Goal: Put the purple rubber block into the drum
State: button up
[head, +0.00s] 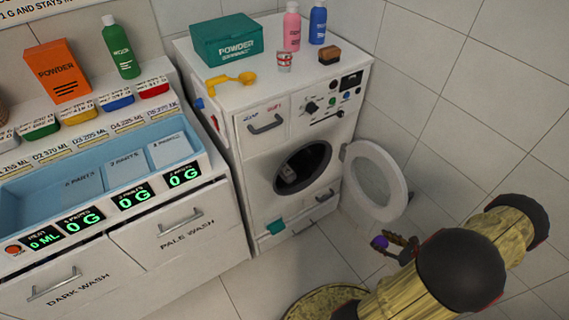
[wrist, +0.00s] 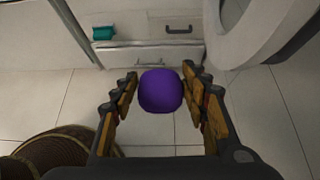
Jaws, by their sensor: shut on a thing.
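The purple rubber block (head: 379,242) is held between the fingertips of my gripper (head: 388,243), low in front of the washing machine. In the wrist view the block (wrist: 160,91) sits between the two fingers of my gripper (wrist: 160,88), which is shut on it. The drum (head: 313,160) is a dark round opening in the washer's front, with a small greyish thing inside that I cannot identify. The round door (head: 404,190) stands open to the right of the drum. My gripper is below and to the right of the drum opening, near the door's lower edge.
A teal thing (head: 276,227) sits at the washer's lower front. A teal powder box (head: 227,40), a yellow scoop (head: 232,82) and bottles stand on top. A counter with a blue basin (head: 40,196) and drawers is at left. Floor in front of the washer is mostly free.

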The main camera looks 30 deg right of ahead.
aim_at(302, 170)
jog(key=i+j, duration=0.1)
jog(key=i, duration=0.45)
jog(key=i+j, duration=0.1)
jog(key=i, duration=0.5)
